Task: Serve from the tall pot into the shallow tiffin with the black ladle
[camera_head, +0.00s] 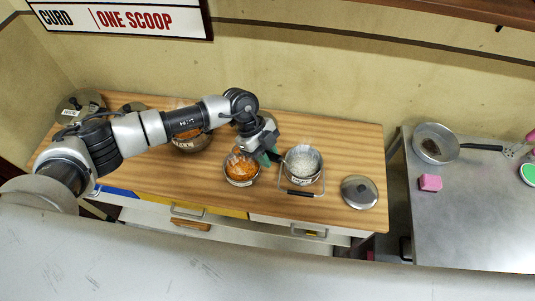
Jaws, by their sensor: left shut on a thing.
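My left gripper (270,157) is over the counter, between a bowl of orange food (240,170) and a round metal pot of white food (304,160). It is shut on a thin dark piece, seemingly the black ladle (285,161), which points toward the white-food pot. The ladle's bowl cannot be made out. The white-food pot has a wire handle with a black grip (301,193) lying in front. A darker pot (190,142) stands behind my left arm, partly hidden. I cannot tell from above which vessel is the tall pot or the shallow tiffin. My right gripper is not in view.
A round metal lid (359,192) lies at the counter's right end. More lids (82,107) are at the back left. A steel table (470,220) to the right holds a pan (436,143) and a pink block (430,183). The wooden counter (345,145) is clear at its back right.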

